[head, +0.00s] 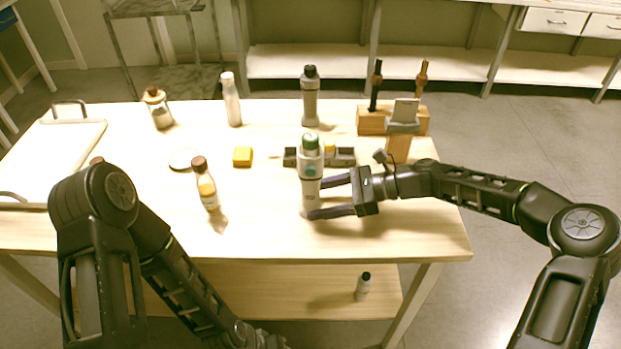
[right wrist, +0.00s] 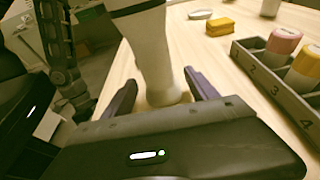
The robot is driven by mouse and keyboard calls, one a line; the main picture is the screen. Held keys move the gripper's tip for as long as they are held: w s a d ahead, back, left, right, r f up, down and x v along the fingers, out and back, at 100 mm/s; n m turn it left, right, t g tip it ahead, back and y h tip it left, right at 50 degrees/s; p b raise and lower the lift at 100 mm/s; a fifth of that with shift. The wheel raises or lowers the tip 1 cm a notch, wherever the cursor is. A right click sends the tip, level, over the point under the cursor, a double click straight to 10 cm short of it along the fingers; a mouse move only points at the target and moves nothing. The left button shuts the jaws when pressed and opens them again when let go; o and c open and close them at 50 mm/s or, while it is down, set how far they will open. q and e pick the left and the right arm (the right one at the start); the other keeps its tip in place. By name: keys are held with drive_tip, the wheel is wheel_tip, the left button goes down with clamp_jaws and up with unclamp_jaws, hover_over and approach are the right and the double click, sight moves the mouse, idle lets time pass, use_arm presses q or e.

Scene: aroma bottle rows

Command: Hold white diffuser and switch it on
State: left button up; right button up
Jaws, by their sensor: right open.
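The white diffuser (head: 311,172) stands upright near the front middle of the table, with a dark green top and a round green spot on its front. In the head view my right gripper (head: 318,198) reaches it from the right, low on its body. In the right wrist view the white diffuser (right wrist: 153,52) rises between the two open fingers of my right gripper (right wrist: 160,92), with a gap visible on at least one side. My left arm comes in at lower left; its gripper is out of view.
A grey numbered rack (right wrist: 262,66) with bottles stands close behind the diffuser. A wooden tool block (head: 372,122) stands at back right.

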drive_tip(key=shift+a+f, duration=0.2)
drive_tip(key=shift+a, duration=0.3)
drive_tip(key=shift+c, duration=0.5)
use_arm(q)
drive_tip(key=shift+c, duration=0.2)
use_arm(e)
drive_tip(key=c, duration=0.8)
use_arm(q)
clamp_jaws()
drive_tip(key=shift+d+f, duration=0.1)
idle(0.5)
